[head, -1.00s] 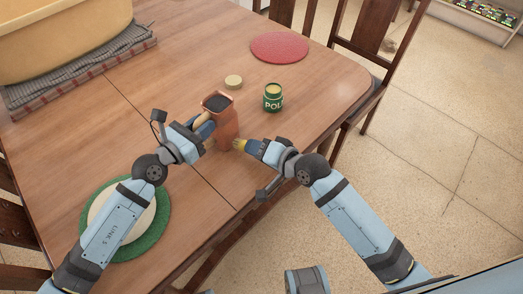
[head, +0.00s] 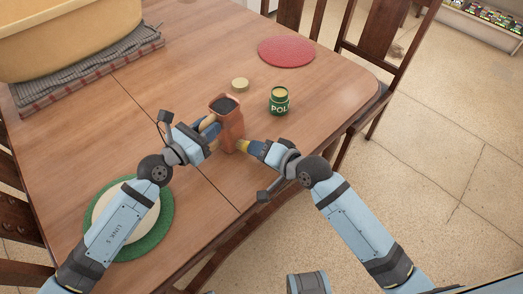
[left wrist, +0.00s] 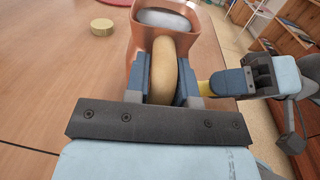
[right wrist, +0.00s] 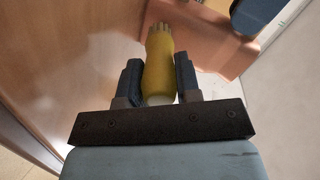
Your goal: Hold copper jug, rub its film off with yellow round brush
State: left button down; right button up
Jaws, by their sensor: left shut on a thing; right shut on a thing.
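The copper jug (head: 230,126) stands upright on the table, its square mouth dark inside. My left gripper (head: 211,136) is shut on the jug's tan handle (left wrist: 165,68), at the jug's left side in the head view. My right gripper (head: 259,149) is shut on the yellow round brush (right wrist: 158,75), whose bristles point at the jug's lower right side. In the right wrist view the bristle tips are at or very near the copper wall (right wrist: 205,40); I cannot tell whether they touch. The film is not clearly made out.
A red mat (head: 287,51) lies at the back. A plate on a green mat (head: 164,222) is at front left. A yellow tub (head: 60,35) sits on folded cloth.

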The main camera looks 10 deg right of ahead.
jog(key=shift+w+a, duration=0.1)
jog(key=shift+f, duration=0.2)
jog(key=shift+w+d, duration=1.35)
jog(key=shift+d, duration=0.25)
jog(key=shift+s+a+r, duration=0.1)
jog(key=shift+s+a, duration=0.55)
jog(key=shift+a, duration=0.2)
jog(key=shift+s+a, duration=0.65)
jog(key=shift+a, duration=0.2)
jog(key=shift+s+d, duration=1.7)
jog(key=shift+s, duration=0.25)
